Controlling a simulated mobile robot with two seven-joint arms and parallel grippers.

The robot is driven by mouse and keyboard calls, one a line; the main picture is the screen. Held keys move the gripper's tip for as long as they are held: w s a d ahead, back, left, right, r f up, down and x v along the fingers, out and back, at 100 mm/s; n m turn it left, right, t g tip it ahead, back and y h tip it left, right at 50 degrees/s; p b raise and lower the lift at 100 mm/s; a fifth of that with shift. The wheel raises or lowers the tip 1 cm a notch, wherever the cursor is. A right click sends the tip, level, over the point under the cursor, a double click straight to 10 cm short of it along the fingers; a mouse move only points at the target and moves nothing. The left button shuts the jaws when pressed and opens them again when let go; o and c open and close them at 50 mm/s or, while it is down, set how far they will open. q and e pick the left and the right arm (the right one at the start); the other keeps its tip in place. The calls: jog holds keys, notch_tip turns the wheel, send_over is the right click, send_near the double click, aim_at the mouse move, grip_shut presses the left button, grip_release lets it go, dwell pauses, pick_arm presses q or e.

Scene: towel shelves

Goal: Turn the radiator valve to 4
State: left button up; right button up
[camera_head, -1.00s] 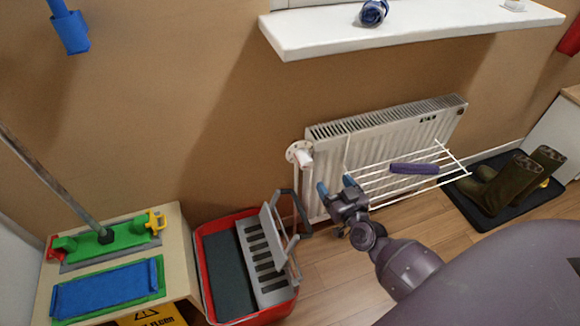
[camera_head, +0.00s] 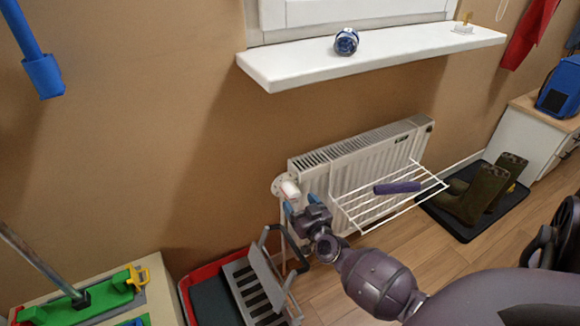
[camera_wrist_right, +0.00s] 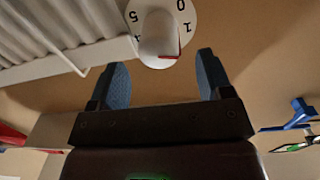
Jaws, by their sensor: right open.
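The radiator valve has a white knob (camera_head: 290,189) on a round dial plate (camera_head: 277,185) at the left end of the white radiator (camera_head: 350,160). In the right wrist view the knob (camera_wrist_right: 157,38) has a red mark at its lower right edge. The numbers 0, 1, 4 and 5 show on the dial (camera_wrist_right: 186,16); other numbers are hidden or unreadable. My right gripper (camera_head: 301,203) is open, just below and in front of the knob. In the wrist view its blue fingertips (camera_wrist_right: 163,75) lie apart on either side of and short of the knob, holding nothing. My left gripper is not in view.
A white wire rack (camera_head: 375,207) with a purple towel (camera_head: 397,187) hangs on the radiator, right of my gripper. Boots (camera_head: 470,195) stand on a dark mat. A windowsill (camera_head: 390,53) juts out above.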

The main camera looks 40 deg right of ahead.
aim_at(296, 199)
jog(key=x, duration=0.3)
jog(key=shift+w+d+f+b, duration=0.1)
jog(key=shift+w+f+b, duration=0.05)
jog(key=shift+w+b, duration=0.2)
jog(key=shift+w+d, duration=0.2)
jog(key=shift+w, duration=0.45)
jog(key=c, duration=0.9)
